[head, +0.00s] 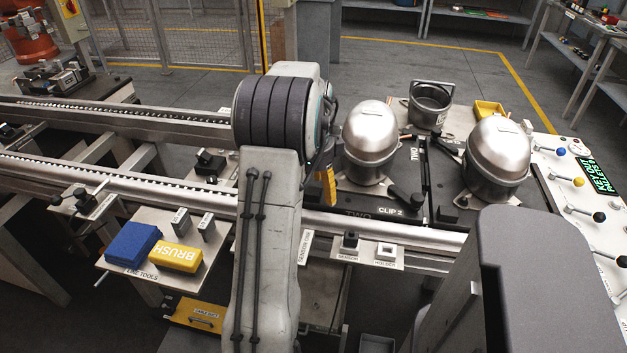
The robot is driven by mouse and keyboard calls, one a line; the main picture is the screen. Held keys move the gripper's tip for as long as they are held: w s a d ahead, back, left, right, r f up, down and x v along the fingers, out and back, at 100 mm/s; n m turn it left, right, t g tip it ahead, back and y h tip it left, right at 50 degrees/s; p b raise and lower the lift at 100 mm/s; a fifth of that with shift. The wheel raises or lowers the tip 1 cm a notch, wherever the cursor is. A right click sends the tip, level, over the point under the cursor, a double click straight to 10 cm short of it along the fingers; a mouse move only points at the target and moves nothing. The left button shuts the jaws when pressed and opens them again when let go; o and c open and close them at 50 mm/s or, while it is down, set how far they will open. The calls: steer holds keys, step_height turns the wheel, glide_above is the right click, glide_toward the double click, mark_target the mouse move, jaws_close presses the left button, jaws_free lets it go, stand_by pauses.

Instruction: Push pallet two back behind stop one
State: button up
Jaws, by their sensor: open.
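Pallet two (352,203), a dark plate marked TWO and CLIP 2, sits on the conveyor right of my arm. It carries a silver domed compressor (368,140). My gripper (326,182) is mostly hidden behind my arm. A dark part and a yellow finger piece show just left of pallet two. The gripper is open, with nothing seen in it. I cannot tell whether it touches the pallet. I cannot make out stop one; my arm covers part of the rail.
Another pallet (462,205) with a silver compressor (497,155) stands close on the right. An open pot (430,102) and yellow tray (489,108) are behind. A shelf with a blue block (132,244) and yellow brush (176,257) is at front left. The conveyor rails left of my arm look empty.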

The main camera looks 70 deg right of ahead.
steer(key=shift+f, duration=1.05)
steer(key=shift+c, duration=0.2)
steer(key=c, duration=1.3)
